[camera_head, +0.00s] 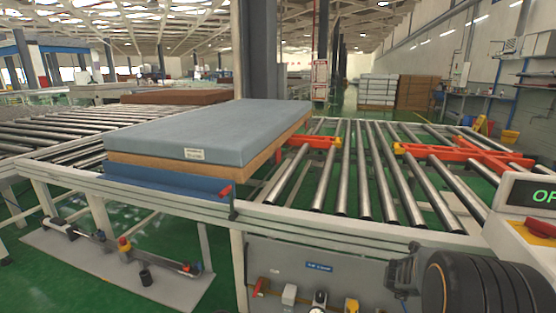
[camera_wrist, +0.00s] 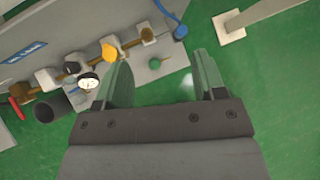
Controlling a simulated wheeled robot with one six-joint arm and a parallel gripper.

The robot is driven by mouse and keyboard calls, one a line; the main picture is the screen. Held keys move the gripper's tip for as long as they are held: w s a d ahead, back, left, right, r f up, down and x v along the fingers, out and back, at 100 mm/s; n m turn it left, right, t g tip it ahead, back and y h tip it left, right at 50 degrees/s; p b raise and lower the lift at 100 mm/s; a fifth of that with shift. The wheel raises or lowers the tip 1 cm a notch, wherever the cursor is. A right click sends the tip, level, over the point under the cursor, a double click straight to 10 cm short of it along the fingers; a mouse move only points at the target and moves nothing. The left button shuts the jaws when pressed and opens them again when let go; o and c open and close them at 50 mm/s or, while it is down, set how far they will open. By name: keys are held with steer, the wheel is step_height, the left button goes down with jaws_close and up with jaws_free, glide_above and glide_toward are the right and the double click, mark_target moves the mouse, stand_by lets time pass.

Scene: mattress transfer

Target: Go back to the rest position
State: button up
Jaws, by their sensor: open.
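My gripper (camera_wrist: 160,82) shows in the wrist view with its two fingers apart and nothing between them. It points down toward the green floor, beside a grey panel with valves. A blue-grey mattress (camera_head: 205,130) with a brown lower layer lies on the roller conveyor (camera_head: 330,222), left of the middle. A white label is on its front side.
Orange metal fixtures (camera_head: 465,154) sit on the rollers at the right. A control box (camera_head: 530,195) with a green display stands at the right edge. A valve panel (camera_head: 355,265) hangs below the conveyor and also shows in the wrist view (camera_wrist: 60,30). Green floor (camera_wrist: 265,95) is open at the right there.

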steer(key=s+a+r+n+t+y+p, duration=0.3)
steer(key=a+r+n+y+p, duration=0.55)
steer(key=a+r+n, duration=1.15)
steer(key=s+r+n+g+h+p, duration=0.1)
steer(key=s+r+n+g+p, duration=0.1)
steer(key=s+r+n+p, duration=0.3)
steer(key=s+a+r+n+g+h+p, duration=0.1)
steer(key=s+r+n+g+p, duration=0.2)
steer(key=s+n, duration=0.9)
step_height(320, 180, up, 2)
steer(key=n+p, duration=0.2)
steer(key=n, duration=0.2)
steer(key=shift+a+n+g+h, duration=0.2)
steer(key=shift+n+g+h, duration=0.1)
steer(key=shift+h, duration=0.05)
steer(key=shift+r, duration=0.1)
